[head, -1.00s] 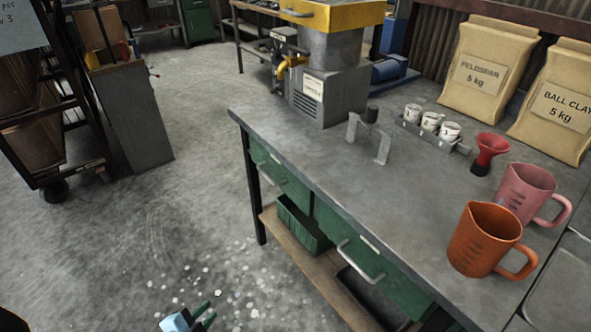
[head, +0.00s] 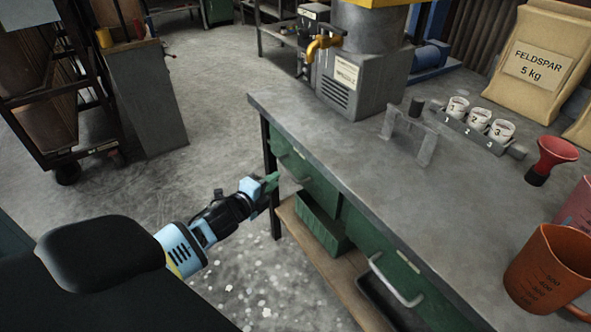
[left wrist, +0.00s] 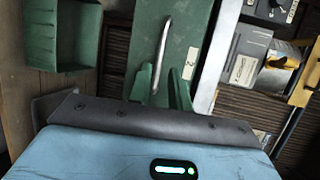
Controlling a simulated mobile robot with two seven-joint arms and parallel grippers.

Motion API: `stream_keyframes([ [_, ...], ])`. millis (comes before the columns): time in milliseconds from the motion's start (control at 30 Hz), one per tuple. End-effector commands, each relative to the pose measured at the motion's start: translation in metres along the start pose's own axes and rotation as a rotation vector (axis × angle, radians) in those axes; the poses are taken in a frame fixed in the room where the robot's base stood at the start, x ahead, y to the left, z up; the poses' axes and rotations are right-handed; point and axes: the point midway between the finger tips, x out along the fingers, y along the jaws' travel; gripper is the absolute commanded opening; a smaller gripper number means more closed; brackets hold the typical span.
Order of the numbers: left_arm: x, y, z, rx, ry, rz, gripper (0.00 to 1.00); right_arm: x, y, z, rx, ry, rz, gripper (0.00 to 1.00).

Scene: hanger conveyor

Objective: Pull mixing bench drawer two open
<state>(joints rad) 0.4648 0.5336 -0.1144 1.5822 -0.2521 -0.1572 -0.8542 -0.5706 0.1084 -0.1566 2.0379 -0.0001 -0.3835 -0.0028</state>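The mixing bench (head: 340,135) has two green drawer fronts, both flush with the bench as far as I can see. The far drawer (head: 318,182) has a metal handle (head: 284,154); the near drawer (head: 415,283) has a bar handle (head: 395,281). My left gripper (head: 271,184) is beside the far drawer's front. In the left wrist view its green fingers (left wrist: 162,88) are apart, with the far drawer's handle (left wrist: 163,50) in line with the gap, a little beyond the tips. My right gripper is not in view.
A green bin (head: 320,225) sits on the lower shelf (head: 300,235) under the far drawer. On the bench stand a grey machine (head: 350,75), a metal bracket (head: 410,130), cups (head: 480,118), a red funnel (head: 553,155) and an orange jug (head: 545,270). The floor left of the bench is open.

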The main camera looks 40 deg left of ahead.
Motion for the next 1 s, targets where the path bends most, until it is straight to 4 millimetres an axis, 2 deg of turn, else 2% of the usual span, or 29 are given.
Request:
stream_keyframes([
  [233, 0.011, 0.000, 0.000, -0.003, 0.000, -0.001, 0.20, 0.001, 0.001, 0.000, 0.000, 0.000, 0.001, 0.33],
  [700, 0.068, 0.001, -0.001, -0.004, 0.000, 0.000, 0.20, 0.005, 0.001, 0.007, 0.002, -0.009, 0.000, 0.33],
  [1000, 0.078, 0.000, -0.001, -0.005, 0.001, 0.000, 0.20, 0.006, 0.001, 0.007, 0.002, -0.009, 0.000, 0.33],
])
